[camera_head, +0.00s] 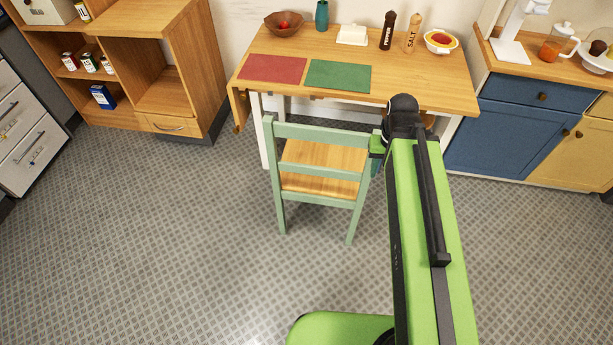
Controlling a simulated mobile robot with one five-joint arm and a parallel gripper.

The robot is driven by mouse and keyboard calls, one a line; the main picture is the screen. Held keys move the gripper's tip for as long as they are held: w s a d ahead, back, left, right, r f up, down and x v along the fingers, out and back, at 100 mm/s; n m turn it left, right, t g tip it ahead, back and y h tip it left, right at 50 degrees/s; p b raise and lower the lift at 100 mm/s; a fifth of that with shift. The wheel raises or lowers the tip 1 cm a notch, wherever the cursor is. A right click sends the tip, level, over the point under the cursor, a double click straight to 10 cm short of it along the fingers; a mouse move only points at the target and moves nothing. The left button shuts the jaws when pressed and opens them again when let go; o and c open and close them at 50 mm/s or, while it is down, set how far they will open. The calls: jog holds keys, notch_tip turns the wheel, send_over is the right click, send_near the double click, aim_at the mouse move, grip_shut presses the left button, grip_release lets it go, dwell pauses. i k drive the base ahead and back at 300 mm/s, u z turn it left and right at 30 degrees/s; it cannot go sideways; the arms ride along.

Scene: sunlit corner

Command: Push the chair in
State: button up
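A chair (320,188) with a pale green frame and a wooden seat stands upright on the floor, its back toward me. Its front part reaches to the wooden table (432,92), and the tabletop edge lies just beyond the chair back. My green arm reaches forward from the lower right. My gripper (381,146) is at the right end of the chair back, beside or touching its right post; I cannot tell which. The arm's end hides most of the gripper, so its fingers are not clear.
On the table are a red mat (273,68), a green mat (338,76), a bowl (285,23) and shakers. A wooden shelf (190,60) stands left of the table and a blue cabinet (505,135) stands right. The patterned floor (170,230) is clear around the chair.

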aim_at(324, 163)
jog(key=u, duration=0.7)
jog(key=k, duration=0.15)
jog(key=u, duration=3.35)
jog(key=k, duration=1.35)
jog(key=u, duration=0.45)
jog(key=k, duration=0.85)
jog(key=z, duration=0.15)
jog(key=i, duration=0.85)
jog(key=u, duration=0.05)
